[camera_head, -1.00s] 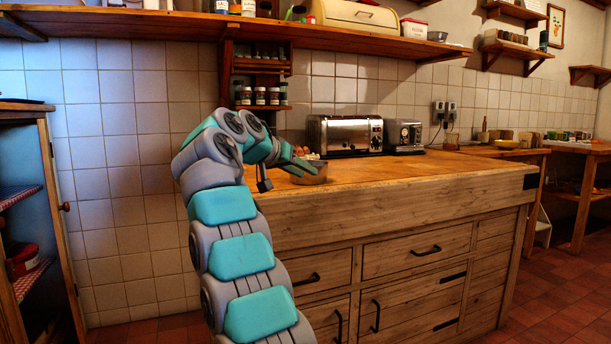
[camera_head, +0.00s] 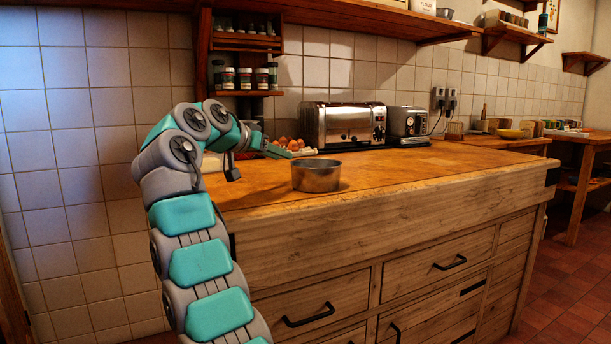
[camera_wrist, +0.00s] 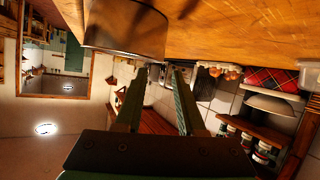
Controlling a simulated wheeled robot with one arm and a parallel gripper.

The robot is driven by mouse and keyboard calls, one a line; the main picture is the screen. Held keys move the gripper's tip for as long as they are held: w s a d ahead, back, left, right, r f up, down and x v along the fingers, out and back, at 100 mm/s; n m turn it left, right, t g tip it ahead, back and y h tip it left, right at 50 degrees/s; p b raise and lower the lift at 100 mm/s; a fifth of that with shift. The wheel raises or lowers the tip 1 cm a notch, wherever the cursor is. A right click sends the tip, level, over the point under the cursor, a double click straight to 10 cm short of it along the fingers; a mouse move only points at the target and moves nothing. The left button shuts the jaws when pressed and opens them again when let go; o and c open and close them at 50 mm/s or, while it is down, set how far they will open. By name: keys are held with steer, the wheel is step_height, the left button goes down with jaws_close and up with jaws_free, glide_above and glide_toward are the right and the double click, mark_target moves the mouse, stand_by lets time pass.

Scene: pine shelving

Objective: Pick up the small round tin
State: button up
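The small round tin (camera_head: 317,175) is a plain grey metal, open-topped tin standing upright on the wooden counter, near its front edge. The tin lies outside the fingers there.
Brown eggs (camera_head: 291,144) sit on the counter behind my gripper. A silver toaster (camera_head: 343,125) and a smaller appliance (camera_head: 408,124) stand at the back. A spice rack (camera_head: 244,62) hangs on the tiled wall. The counter right of the tin is clear.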

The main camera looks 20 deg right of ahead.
mark_target(295, 162)
steer(key=shift+w+d, duration=0.1)
steer(key=shift+w, duration=0.45)
steer(key=shift+s+x, duration=0.15)
steer(key=shift+x, duration=1.7)
steer(key=shift+s+x, duration=0.15)
steer(key=shift+x, duration=1.75)
steer(key=shift+f, duration=0.15)
jaws_close()
steer(key=shift+f, duration=0.1)
